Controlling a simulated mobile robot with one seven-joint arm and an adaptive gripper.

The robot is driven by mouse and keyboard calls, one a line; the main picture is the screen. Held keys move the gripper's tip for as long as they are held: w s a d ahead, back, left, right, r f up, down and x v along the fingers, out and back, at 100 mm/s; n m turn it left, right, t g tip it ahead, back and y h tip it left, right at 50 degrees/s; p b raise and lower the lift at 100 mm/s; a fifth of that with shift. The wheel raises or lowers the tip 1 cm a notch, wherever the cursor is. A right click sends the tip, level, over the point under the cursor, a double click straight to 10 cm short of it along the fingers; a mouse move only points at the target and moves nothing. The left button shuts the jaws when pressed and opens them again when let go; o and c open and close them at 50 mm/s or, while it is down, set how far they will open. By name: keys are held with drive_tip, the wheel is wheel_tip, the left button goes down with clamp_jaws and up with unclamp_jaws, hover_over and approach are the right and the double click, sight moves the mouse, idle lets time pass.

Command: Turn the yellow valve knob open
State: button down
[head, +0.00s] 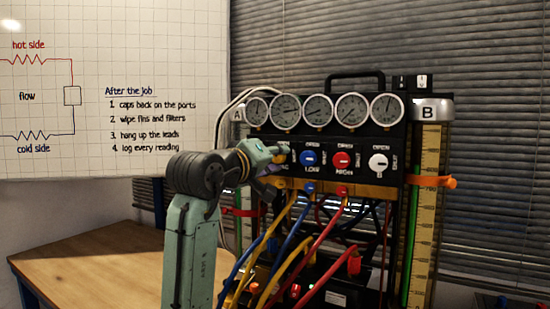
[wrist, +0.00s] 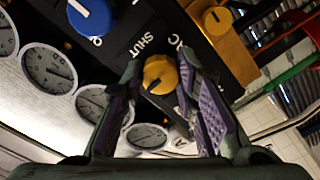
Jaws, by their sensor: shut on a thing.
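The yellow valve knob (wrist: 160,72) is between the two fingers of my gripper (wrist: 163,88) in the wrist view. The purple-padded fingers are closed about its sides. A short dark mark shows on the knob's face, on the side away from the SHUT lettering on the black panel (wrist: 128,30). In the head view my gripper (head: 277,156) reaches the left end of the valve panel. A bit of the yellow knob (head: 284,150) shows there, and the fingers hide most of its label.
The blue knob (head: 308,158), red knob (head: 341,160) and white knob (head: 378,162) sit to the right on the panel. Several gauges (head: 318,110) line up above. Coloured hoses (head: 318,240) hang below. A wooden bench (head: 90,265) is at left.

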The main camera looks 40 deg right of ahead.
drive_tip(key=c, duration=1.2)
unclamp_jaws()
drive_tip(key=shift+c, duration=0.2)
drive_tip(key=v, duration=1.2)
